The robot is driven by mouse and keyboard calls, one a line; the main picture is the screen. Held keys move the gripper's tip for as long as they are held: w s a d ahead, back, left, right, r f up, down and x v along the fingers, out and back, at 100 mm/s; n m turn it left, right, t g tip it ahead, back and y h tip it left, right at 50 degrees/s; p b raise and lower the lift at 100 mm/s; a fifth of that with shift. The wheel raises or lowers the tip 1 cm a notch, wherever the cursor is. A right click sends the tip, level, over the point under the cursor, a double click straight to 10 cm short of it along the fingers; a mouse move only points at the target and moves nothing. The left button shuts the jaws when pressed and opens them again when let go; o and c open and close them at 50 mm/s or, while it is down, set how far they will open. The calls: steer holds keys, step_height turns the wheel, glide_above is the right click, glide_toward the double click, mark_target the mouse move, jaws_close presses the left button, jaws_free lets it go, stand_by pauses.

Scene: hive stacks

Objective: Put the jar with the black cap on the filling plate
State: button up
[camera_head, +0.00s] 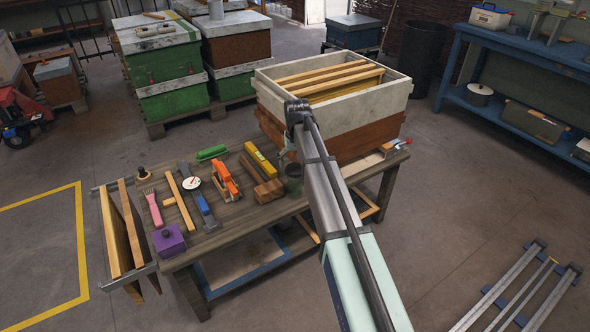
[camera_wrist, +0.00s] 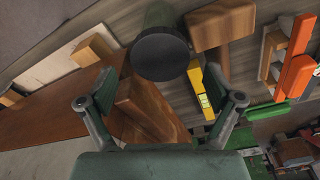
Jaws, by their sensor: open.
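The jar with the black cap (camera_wrist: 160,57) stands near the top middle of the wrist view, its cap facing the camera and its greenish body behind. A dark greenish jar also shows in the head view (camera_head: 293,180), on the bench beside my arm. My gripper (camera_wrist: 159,87) is open and empty, its fingers spread to either side below the cap. In the head view its fingers are mostly hidden near the hive box. A pale flat plate (camera_wrist: 58,68) lies at left in the wrist view; I cannot tell whether it is the filling plate.
The open hive box (camera_head: 275,90) stands on the bench close behind my arm. A wooden block (camera_wrist: 93,52) lies by the pale plate. A wooden mallet (camera_wrist: 220,28), a yellow level (camera_wrist: 202,92) and an orange tool (camera_wrist: 293,76) are near the jar. A purple box (camera_head: 168,240) sits at the front left.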

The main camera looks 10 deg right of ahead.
steer(key=r, duration=0.5)
steer(key=shift+s+r, duration=0.1)
steer(key=shift+s, duration=0.2)
steer(key=s+d+f+g, duration=0.2)
steer(key=s+f, duration=1)
steer(key=f, duration=0.4)
steer(key=s+d+f+g, duration=0.2)
steer(key=s+d+f, duration=0.1)
steer(key=s+f, duration=1.05)
steer(key=s+d+f+g, duration=0.1)
steer(key=s+f, duration=0.3)
steer(key=s, duration=0.5)
steer(key=s+f+g, duration=0.1)
steer(key=s+f, duration=0.4)
steer(key=s, duration=0.5)
steer(key=s+d+f+g, duration=0.1)
steer(key=s+f+g, duration=0.1)
steer(key=s+f, duration=0.3)
steer(key=s, duration=0.4)
steer(key=shift+s+d+m, duration=0.15)
steer(key=shift+d+m, duration=0.15)
steer(key=shift+m, duration=0.1)
steer(key=shift+g, duration=0.6)
steer(key=s, duration=0.6)
steer(key=s+f, duration=0.1)
steer(key=s, duration=0.2)
steer(key=shift+s+d, duration=0.15)
steer(key=shift+s, duration=0.05)
steer(key=c, duration=0.4)
